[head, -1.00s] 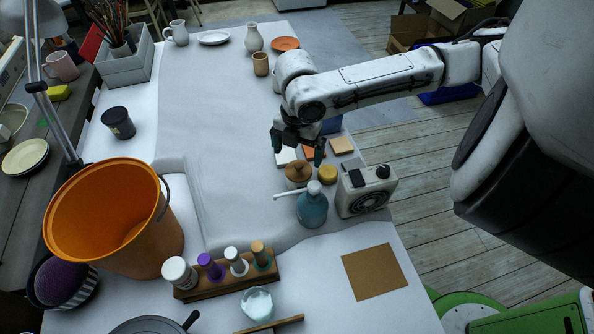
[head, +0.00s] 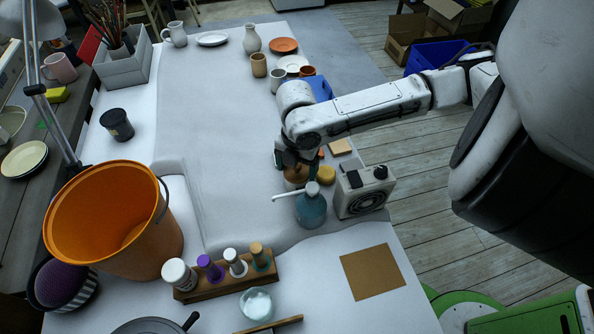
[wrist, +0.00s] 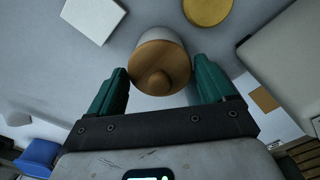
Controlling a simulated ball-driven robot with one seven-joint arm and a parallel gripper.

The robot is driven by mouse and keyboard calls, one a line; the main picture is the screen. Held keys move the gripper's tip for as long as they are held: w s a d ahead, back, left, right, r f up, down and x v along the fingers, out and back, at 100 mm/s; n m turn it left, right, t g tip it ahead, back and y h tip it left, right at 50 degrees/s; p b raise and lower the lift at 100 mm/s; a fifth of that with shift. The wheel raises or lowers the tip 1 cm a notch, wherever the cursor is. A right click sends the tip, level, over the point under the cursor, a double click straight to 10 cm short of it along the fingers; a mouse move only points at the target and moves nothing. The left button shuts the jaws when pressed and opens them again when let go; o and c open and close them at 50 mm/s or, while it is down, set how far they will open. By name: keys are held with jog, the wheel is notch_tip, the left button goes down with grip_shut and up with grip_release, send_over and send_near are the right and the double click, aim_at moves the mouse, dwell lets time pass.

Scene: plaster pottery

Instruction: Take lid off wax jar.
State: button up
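The wax jar (wrist: 159,35) is a pale jar with a round wooden lid (wrist: 150,54) and a knob (wrist: 159,84) on top. In the wrist view the lid is on the jar, between the tips of my gripper (wrist: 162,82). The two green fingers are apart, one on each side of the lid, with a small gap visible at each side. In the head view my gripper (head: 297,168) is over the brown lid (head: 295,178), which is partly hidden by the fingers and by the blue bottle in front.
A blue pump bottle (head: 311,208) stands close in front of the jar. A yellow round item (head: 326,174) and a grey boxy device with a round grille (head: 362,192) are close on the right. The grey cloth to the left is clear.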

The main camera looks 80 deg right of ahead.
jog(key=c, duration=0.6)
jog(key=shift+c, duration=0.2)
jog(key=shift+r, duration=0.15)
